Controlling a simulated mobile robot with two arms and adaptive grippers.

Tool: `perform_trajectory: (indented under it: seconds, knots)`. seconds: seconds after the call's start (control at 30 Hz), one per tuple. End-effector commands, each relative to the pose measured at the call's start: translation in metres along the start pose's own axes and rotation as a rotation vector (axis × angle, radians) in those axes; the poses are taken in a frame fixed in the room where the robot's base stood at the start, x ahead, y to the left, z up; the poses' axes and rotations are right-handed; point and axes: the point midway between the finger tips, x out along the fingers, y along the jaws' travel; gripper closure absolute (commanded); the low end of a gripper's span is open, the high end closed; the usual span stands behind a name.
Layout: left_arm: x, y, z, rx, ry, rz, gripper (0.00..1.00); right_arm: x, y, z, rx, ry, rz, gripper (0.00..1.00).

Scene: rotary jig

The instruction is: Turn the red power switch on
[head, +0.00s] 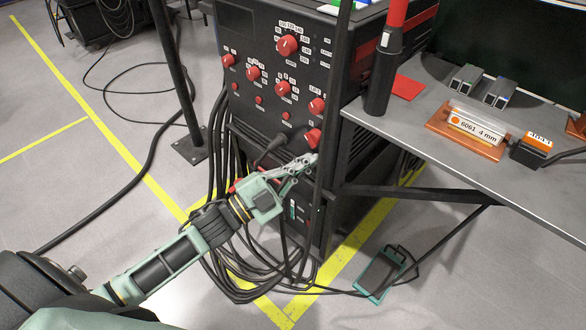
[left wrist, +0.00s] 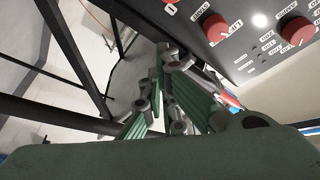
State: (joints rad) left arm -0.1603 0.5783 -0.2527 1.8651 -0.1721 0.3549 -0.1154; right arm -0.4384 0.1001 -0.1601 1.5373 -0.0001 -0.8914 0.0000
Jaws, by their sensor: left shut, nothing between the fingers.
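A black machine cabinet (head: 262,105) with several red knobs on its front stands in the middle of the head view. The lowest red switch (head: 313,138) is at the panel's lower right, close to a dark post; it looks like the power switch, but its label is too small to read. My left gripper (head: 312,160) is shut and empty, just below this switch; I cannot tell whether it touches. In the left wrist view the closed fingers (left wrist: 170,60) point toward the panel's lower edge, and a red knob (left wrist: 215,28) shows above right. My right gripper is in neither view.
A grey workbench (head: 400,125) stands right of the cabinet, its frame close to my fingers. A black plug (head: 270,148) with a cable sits left of the switch. Loose cables (head: 235,285) and a green foot pedal (head: 380,275) lie on the floor.

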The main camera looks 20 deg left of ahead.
Motion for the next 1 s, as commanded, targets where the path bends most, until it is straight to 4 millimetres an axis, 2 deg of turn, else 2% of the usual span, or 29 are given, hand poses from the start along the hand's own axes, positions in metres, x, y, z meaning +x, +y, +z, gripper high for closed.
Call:
perform_trajectory:
  seconds: [0.03, 0.23, 0.3, 0.5, 1.0]
  knots:
    - [0.013, -0.001, 0.000, 0.002, 0.002, -0.002, 1.00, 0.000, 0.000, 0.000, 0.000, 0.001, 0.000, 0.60]
    - [0.055, -0.001, 0.000, 0.003, 0.001, -0.002, 1.00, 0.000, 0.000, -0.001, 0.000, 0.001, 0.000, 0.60]
    - [0.048, 0.002, 0.016, 0.002, -0.008, 0.002, 1.00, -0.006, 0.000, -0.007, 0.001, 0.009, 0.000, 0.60]
    - [0.040, 0.001, 0.035, 0.000, -0.004, 0.001, 1.00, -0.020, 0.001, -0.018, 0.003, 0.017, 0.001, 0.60]
    - [0.038, 0.000, 0.039, 0.003, -0.003, 0.002, 1.00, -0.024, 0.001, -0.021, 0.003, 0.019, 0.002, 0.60]
